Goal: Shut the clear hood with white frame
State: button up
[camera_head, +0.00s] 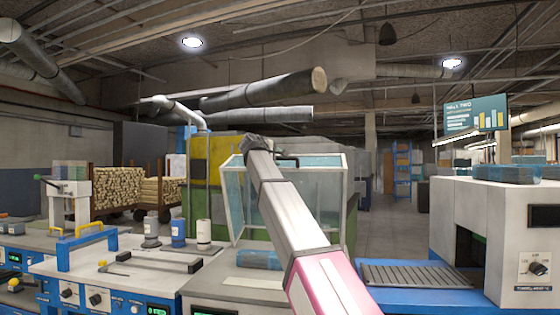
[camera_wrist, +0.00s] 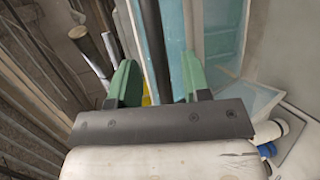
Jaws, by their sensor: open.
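The clear hood with white frame (camera_head: 318,200) stands behind my arm in the middle of the head view. Its left side panel (camera_head: 236,203) leans outward, and part of it is hidden by my arm. A dark handle (camera_head: 288,161) shows at its top edge. My gripper (camera_head: 252,143) is at the upper left of the hood, small and seen from behind. In the wrist view my gripper (camera_wrist: 158,80) has its two green fingers apart. A dark bar (camera_wrist: 150,40) runs between them; I cannot tell whether they touch it. The hood's pale blue panels (camera_wrist: 215,40) are right of the fingers.
A blue-and-white bench (camera_head: 120,270) with several bottles (camera_head: 178,232) and a dark bar handle (camera_head: 150,258) is at left. A white machine (camera_head: 480,215) with a ribbed roller bed (camera_head: 420,275) is at right. The aisle floor (camera_head: 395,225) behind is clear.

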aim_at(279, 158)
jog(key=shift+x, duration=1.65)
